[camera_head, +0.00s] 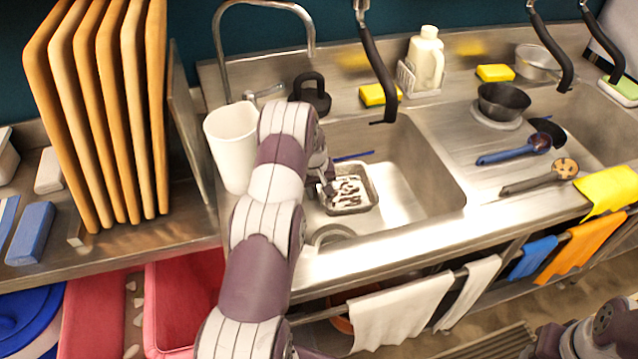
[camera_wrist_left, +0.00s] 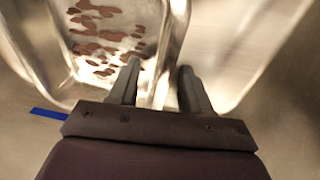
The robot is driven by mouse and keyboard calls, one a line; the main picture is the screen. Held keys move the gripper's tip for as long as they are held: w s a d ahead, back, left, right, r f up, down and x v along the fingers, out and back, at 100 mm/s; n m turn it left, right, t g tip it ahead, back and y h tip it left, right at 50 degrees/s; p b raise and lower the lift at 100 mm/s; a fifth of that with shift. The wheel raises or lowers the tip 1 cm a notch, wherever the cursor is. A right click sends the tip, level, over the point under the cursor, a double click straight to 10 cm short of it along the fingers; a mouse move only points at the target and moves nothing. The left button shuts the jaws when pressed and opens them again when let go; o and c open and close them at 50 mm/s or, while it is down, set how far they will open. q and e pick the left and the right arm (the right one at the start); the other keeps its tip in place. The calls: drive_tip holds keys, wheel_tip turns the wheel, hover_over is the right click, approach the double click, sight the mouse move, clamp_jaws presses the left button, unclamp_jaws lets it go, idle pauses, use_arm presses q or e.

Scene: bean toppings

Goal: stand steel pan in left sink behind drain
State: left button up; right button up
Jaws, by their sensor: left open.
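The steel pan (camera_head: 366,201) is a shallow rectangular metal pan with brown and white blotches inside, lying in the left sink (camera_head: 425,165). In the left wrist view the pan (camera_wrist_left: 110,35) fills the upper left. My left gripper (camera_head: 327,187) is at the pan's left side in the head view. In the left wrist view my left gripper (camera_wrist_left: 160,85) has its fingers apart, with the pan's rim running between them; contact cannot be told. A round metal ring (camera_head: 331,236) shows at the sink's front left; whether it is the drain is unclear. My right gripper is not visible.
A white container (camera_head: 231,145) stands left of my forearm, near the faucet (camera_head: 265,5). A black kettlebell-shaped object (camera_head: 311,95) and yellow sponge (camera_head: 379,95) sit behind the sink. A dark bowl (camera_head: 503,101) and utensils lie right. The sink's right part is clear.

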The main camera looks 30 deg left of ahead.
use_arm(q)
wheel_tip(320, 180, up, 12)
drive_tip(key=s, duration=0.2)
drive_tip(key=shift+a+r, duration=0.2)
drive_tip(key=shift+a, duration=0.05)
drive_tip(key=shift+d, duration=0.1)
drive_tip(key=s+d+r+m+p, duration=0.35)
drive_tip(key=s+d+r, duration=0.35)
drive_tip(key=d, duration=0.4)
drive_tip(key=s+d+r+m, duration=0.1)
drive_tip(key=s+d, duration=0.2)
drive_tip(key=s, duration=0.2)
drive_tip(key=s+d+r+m+p, duration=0.1)
drive_tip(key=s+d+r+m, duration=0.1)
drive_tip(key=s+d, duration=0.2)
drive_tip(key=s+d+r+m, duration=0.2)
drive_tip(key=s+d, duration=0.1)
drive_tip(key=s, duration=0.3)
drive_tip(key=shift+s+d+r, duration=0.2)
drive_tip(key=shift+s+d, duration=0.1)
drive_tip(key=shift+s, duration=0.1)
drive_tip(key=shift+s+f+m, duration=0.1)
drive_tip(key=shift+s+m, duration=0.25)
drive_tip(key=shift+a+f, duration=0.1)
drive_tip(key=shift+w, duration=0.15)
